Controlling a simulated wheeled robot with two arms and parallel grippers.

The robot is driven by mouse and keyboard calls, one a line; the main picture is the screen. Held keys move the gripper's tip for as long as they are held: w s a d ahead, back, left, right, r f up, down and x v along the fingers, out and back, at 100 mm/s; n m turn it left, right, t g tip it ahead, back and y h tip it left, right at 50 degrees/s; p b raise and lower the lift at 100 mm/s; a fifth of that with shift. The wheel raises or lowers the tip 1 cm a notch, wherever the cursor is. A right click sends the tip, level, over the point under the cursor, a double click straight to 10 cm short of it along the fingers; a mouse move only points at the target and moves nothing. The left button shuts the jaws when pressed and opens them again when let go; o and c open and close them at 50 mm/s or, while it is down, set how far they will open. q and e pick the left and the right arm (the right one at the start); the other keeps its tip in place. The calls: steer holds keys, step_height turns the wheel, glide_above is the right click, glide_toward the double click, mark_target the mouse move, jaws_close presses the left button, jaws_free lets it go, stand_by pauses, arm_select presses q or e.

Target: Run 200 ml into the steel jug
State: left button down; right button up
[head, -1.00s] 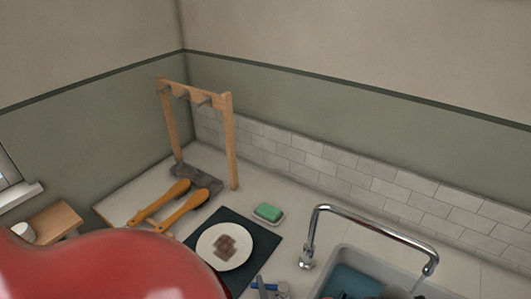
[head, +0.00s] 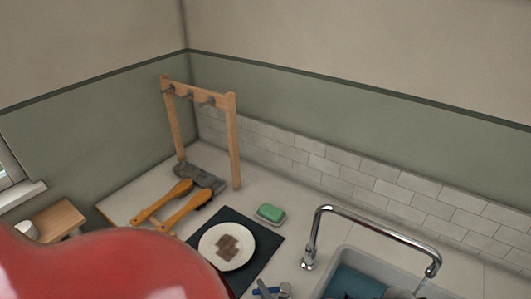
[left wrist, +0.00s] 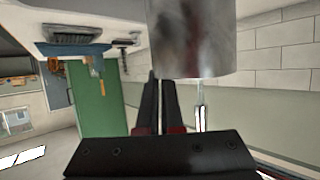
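The steel jug (left wrist: 192,38) fills the top middle of the left wrist view as a shiny metal cylinder. My left gripper (left wrist: 158,78) has its dark fingers close together at the jug's wall. They look shut on it; the grasped part is hidden. The jug is not clear in the head view. The chrome tap (head: 375,228) arches over the grey sink (head: 365,250); no water stream can be made out. My right gripper (head: 398,293) shows only as a dark piece at the head view's bottom edge, by the sink, with its fingers unclear.
My red arm blocks the lower left. Left of the sink are a plate (head: 210,246) with brown pieces on a dark mat (head: 264,238), a green soap (head: 270,212), wooden-handled tools (head: 178,212), a wooden rack (head: 235,140) and a blue-and-metal fitting (head: 266,290).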

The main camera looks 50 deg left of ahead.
steer(key=v, duration=1.2)
steer(key=shift+r, duration=0.1)
steer(key=shift+c, duration=0.3)
